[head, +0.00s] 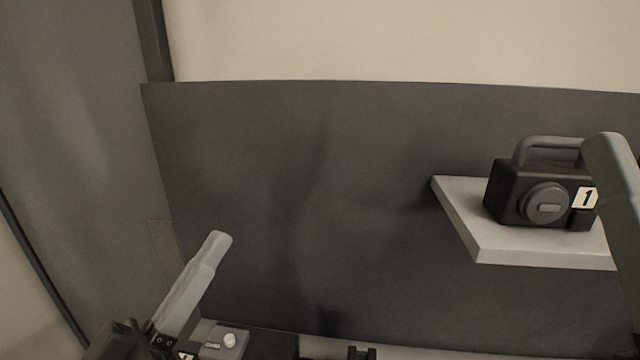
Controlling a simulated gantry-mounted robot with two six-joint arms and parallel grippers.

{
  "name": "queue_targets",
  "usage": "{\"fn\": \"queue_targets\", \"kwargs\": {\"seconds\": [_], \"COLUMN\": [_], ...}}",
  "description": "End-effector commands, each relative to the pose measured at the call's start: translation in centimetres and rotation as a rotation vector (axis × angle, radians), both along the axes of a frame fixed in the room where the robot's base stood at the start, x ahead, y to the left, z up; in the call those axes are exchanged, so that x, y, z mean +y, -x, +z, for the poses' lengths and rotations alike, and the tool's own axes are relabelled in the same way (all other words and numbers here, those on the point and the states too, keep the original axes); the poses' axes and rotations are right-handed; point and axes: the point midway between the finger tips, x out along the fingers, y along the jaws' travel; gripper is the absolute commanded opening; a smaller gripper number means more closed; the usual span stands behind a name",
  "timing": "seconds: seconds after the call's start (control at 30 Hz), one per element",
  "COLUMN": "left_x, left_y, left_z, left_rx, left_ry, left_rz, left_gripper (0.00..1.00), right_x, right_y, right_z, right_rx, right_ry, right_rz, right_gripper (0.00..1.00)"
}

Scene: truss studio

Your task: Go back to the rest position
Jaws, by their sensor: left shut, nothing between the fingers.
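My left gripper (218,240) is at the lower left, its pale grey fingers pressed together and pointing up and to the right. They are shut with nothing between them. Its dark body is cut off by the bottom edge. At the right edge, a pale grey part that looks like a finger of my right gripper (612,165) stands in front of the shelf. Most of it is out of frame, so its opening cannot be told.
A black box with a handle, a round dial and a "1" label (530,185) stands on a light grey shelf (455,205) at the right. A dark panel (320,200) stands behind. A small grey box with a white knob (225,343) is low, beside the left gripper.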

Motion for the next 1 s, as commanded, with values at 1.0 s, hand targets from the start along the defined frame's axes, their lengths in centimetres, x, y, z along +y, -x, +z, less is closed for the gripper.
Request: {"fn": "queue_targets", "kwargs": {"seconds": [1.0], "left_x": [6.6], "left_y": [8.4], "left_z": [36.6], "left_rx": [-0.323], "left_ry": [-0.220], "left_rz": [0.702], "left_gripper": [0.00], "right_x": [0.0], "right_y": [0.0], "right_z": [24.6], "right_rx": [0.000], "right_ry": [0.000], "right_rz": [0.000], "right_gripper": [0.50]}}
